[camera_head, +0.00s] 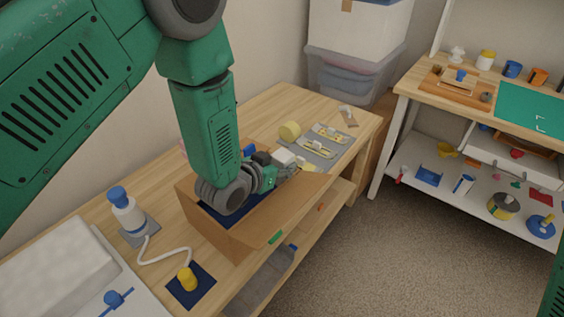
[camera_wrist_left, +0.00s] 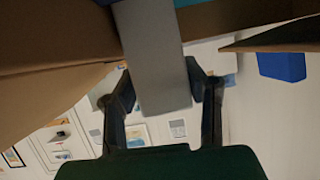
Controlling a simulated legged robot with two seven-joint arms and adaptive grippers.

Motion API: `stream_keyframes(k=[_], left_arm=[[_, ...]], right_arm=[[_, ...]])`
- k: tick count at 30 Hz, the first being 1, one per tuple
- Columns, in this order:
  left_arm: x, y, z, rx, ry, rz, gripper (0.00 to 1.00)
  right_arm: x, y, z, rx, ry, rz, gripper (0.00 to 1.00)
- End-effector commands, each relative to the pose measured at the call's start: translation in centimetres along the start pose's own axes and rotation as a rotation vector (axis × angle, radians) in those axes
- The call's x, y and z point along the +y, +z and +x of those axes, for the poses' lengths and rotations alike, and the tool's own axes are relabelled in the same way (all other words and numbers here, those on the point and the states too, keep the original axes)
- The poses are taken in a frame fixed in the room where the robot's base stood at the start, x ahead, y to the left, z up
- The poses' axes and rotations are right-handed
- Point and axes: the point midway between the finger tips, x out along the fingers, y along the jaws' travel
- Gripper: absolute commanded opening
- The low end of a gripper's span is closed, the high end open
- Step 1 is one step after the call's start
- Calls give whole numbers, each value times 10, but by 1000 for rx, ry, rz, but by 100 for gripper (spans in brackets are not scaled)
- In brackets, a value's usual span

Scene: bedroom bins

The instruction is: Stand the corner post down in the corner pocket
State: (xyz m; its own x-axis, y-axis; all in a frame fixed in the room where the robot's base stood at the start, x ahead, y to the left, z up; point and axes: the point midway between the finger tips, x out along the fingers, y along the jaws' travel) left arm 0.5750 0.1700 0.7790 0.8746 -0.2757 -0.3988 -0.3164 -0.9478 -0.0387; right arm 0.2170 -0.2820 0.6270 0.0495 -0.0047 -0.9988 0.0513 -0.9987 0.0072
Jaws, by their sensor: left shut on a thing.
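My left gripper (camera_head: 284,168) is over the open cardboard box (camera_head: 262,232) on the wooden table, its arm coming down from the upper left. It is shut on a pale grey post, taken to be the corner post (camera_wrist_left: 152,58). In the left wrist view the post lies between the two fingers of the left gripper (camera_wrist_left: 162,88), slightly tilted, with brown box walls around it. In the head view only a small pale block at the fingers shows. The corner pocket cannot be made out; my arm hides much of the box. My right gripper is out of view.
A white-and-blue bottle (camera_head: 126,212) and a yellow piece on a dark blue pad (camera_head: 206,291) stand nearer left. A shelf unit (camera_head: 430,100) stands at right across open carpet.

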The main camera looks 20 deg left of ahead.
Motion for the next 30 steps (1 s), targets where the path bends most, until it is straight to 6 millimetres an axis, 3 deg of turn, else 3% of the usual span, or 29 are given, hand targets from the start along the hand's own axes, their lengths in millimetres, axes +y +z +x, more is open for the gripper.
stream_keyframes(k=[14,15,16,30], left_arm=[[0,12,5,0,0,0,0],[0,11,5,0,0,0,51],[0,11,5,-1,0,0,62],[1,12,-4,-5,1,0,62]], right_arm=[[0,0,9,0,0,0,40],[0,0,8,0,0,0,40],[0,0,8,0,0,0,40],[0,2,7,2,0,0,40]])
